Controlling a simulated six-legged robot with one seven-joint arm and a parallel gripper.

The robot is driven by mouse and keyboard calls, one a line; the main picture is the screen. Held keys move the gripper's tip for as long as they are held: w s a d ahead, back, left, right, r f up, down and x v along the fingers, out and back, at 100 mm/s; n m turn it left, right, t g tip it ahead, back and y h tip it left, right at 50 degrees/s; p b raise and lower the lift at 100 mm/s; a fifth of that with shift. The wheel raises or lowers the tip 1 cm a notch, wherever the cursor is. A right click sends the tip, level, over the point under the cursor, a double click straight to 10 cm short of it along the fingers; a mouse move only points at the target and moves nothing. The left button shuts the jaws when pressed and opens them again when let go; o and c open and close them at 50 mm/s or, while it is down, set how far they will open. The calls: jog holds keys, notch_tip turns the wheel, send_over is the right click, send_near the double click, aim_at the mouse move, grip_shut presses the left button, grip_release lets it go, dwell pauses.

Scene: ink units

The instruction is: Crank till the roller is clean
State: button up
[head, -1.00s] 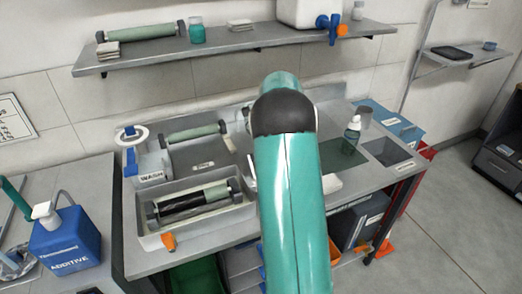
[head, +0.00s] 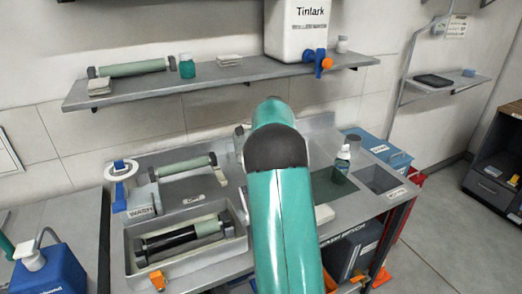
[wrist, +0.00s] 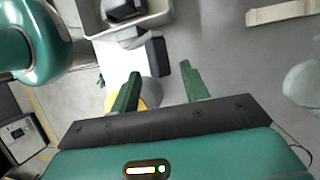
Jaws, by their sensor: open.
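A roller (head: 180,238) lies in a grey wash tray (head: 232,252) on the bench. Its left part looks black and its right part pale green. My arm hides the bench to the right of the tray in the head view, and my gripper is hidden there too. In the wrist view my gripper (wrist: 160,77) is open, with two green fingers apart. A dark block-like piece (wrist: 158,57), perhaps the crank handle, shows just beyond and between the fingertips; I cannot tell whether it touches them. A grey tray edge (wrist: 90,22) shows at the top.
A second green roller (head: 184,166) rests behind the tray, beside a white reel (head: 121,168). An orange tap (head: 157,280) sticks out at the tray's front. A bottle (head: 342,160) stands at the right near a sink opening. A shelf (head: 235,75) runs above the bench.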

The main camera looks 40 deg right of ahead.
jog(key=v, duration=0.9)
jog(key=shift+r, duration=0.2)
jog(key=shift+s, duration=0.1)
jog(key=shift+c, duration=0.4)
